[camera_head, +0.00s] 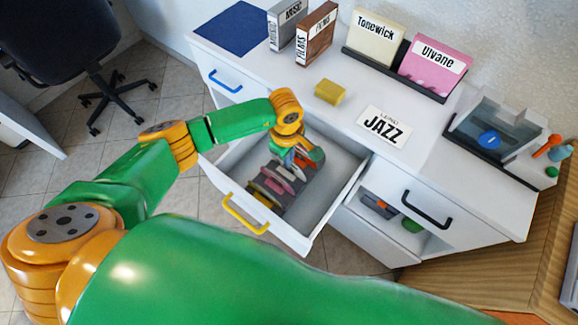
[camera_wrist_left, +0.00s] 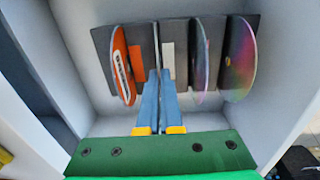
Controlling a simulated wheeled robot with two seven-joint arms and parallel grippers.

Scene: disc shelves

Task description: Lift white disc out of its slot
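The white disc (camera_wrist_left: 156,45) stands edge-on in the left wrist view, a thin pale line between an orange disc and rainbow-tinted discs. My left gripper (camera_wrist_left: 159,76) reaches down over the rack, its two blue fingers nearly together on either side of the disc's near edge. The gripper looks shut on the disc. Whether the disc's lower edge sits in its slot cannot be told. In the head view my left gripper (camera_head: 306,158) is inside the open drawer and mostly hides the white disc. My right gripper is not in view.
An orange disc (camera_wrist_left: 122,65) is close on the left and a rainbow-tinted disc (camera_wrist_left: 200,60) on the right. The drawer (camera_head: 345,185) has walls around the dark rack (camera_wrist_left: 100,42). The desktop above holds a yellow block (camera_head: 329,92) and a JAZZ sign (camera_head: 383,126).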

